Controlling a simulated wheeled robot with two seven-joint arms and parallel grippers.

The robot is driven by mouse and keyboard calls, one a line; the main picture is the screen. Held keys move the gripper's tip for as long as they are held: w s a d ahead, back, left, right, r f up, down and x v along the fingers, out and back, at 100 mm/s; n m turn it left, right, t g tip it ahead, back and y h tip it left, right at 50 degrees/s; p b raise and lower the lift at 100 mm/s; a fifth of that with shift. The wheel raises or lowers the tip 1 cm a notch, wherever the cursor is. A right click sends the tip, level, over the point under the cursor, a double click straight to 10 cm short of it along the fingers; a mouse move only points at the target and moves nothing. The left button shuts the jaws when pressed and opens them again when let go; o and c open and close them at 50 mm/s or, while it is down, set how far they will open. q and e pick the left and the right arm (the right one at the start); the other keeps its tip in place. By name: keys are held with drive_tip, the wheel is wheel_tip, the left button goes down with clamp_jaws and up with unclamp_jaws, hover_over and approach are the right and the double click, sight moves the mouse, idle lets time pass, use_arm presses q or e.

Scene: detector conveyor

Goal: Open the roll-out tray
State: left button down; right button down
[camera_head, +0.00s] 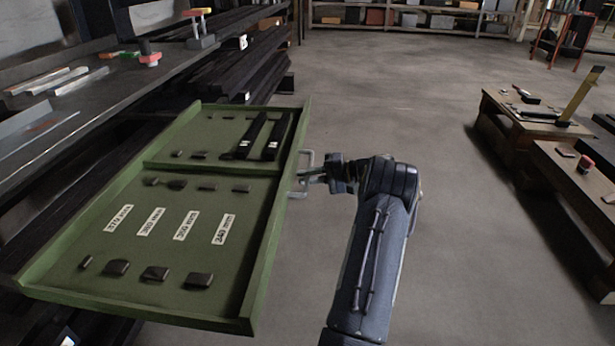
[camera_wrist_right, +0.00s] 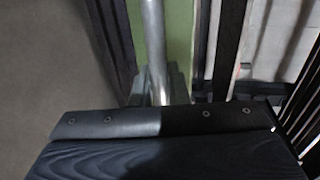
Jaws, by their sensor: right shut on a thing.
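The green roll-out tray (camera_head: 165,255) stands out from under the workbench on the left of the head view. Its right front wall carries a metal bar handle (camera_head: 305,172). My right gripper (camera_head: 312,177) is shut on the handle, its arm coming up from below. In the right wrist view the handle bar (camera_wrist_right: 153,40) runs down between the dark fingers, with the green tray edge (camera_wrist_right: 179,40) behind it. Two black bars (camera_head: 277,137) lie in the tray's far section; the near section has white length labels and several small dark blocks. My left gripper is not in view.
The workbench (camera_head: 100,95) with metal bars and clamps runs along the left, above racks of dark stock. Low wooden tables (camera_head: 520,115) with tools stand at the right. The grey floor (camera_head: 400,100) between is clear.

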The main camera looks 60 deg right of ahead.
drive_tip(key=c, duration=1.5)
unclamp_jaws()
drive_tip(key=p+v, duration=0.2)
drive_tip(key=v, duration=0.5)
drive_tip(key=shift+s+d, duration=0.2)
drive_tip(key=shift+s, duration=0.15)
